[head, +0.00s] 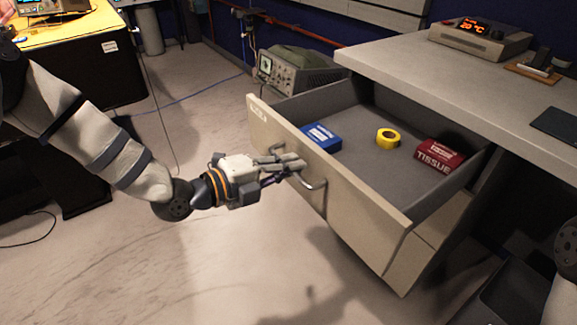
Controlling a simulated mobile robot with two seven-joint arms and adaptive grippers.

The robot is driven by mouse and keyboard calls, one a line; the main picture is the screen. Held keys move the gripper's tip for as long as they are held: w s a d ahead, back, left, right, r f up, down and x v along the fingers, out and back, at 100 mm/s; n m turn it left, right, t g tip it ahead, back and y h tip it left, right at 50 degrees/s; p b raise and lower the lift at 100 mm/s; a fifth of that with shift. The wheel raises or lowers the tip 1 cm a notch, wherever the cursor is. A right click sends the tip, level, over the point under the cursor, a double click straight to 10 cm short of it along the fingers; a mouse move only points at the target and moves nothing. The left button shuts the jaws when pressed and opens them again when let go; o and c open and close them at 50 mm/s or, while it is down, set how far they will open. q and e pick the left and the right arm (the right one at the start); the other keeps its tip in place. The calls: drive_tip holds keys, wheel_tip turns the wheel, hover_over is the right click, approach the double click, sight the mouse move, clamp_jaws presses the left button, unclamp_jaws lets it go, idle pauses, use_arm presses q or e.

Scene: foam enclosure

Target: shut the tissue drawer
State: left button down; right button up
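The tissue drawer (345,199) is pulled far out from under the grey desk. Its pale front faces my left arm. A red box marked TISSUE (438,155), a yellow tape roll (388,138) and a blue box (321,137) lie inside it. My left gripper (293,166) is at the metal drawer handle (314,186), and its fingers are close together over the handle's middle. They look shut on it, though they hide part of the bar. My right gripper is out of the picture; only a piece of my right arm shows at the right edge.
The desk top (470,85) holds a device with a lit display (480,38) and a dark pad (557,125). A green-grey instrument (297,71) stands on the floor behind the drawer. A dark open bin (515,295) is at lower right. Floor before the drawer is clear.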

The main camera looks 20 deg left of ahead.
use_arm(q)
drive_tip(key=shift+w, duration=0.1)
drive_tip(key=r+b+x, duration=0.1)
drive_tip(key=x, duration=0.5)
drive_tip(key=r+b+x, duration=0.1)
drive_tip(key=b+x, duration=0.1)
drive_tip(key=x, duration=0.4)
drive_tip(key=r+b+x, duration=0.1)
drive_tip(key=x, duration=0.5)
drive_tip(key=shift+w+d+r, duration=0.2)
drive_tip(key=shift+w+d, duration=0.05)
drive_tip(key=w+d+b, duration=0.1)
drive_tip(key=w, duration=0.1)
drive_tip(key=w+d+b, duration=0.1)
drive_tip(key=w+d, duration=0.1)
drive_tip(key=shift+w+d+r, duration=0.15)
drive_tip(key=shift+w+r, duration=0.05)
drive_tip(key=shift+w+d+r, duration=0.15)
drive_tip(key=shift+w+d, duration=0.35)
drive_tip(key=shift+w, duration=0.15)
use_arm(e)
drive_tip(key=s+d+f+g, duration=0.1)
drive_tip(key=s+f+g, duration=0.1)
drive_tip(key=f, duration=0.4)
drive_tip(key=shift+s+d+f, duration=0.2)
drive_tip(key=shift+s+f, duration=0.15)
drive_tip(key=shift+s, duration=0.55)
use_arm(q)
drive_tip(key=c, duration=1.7)
unclamp_jaws()
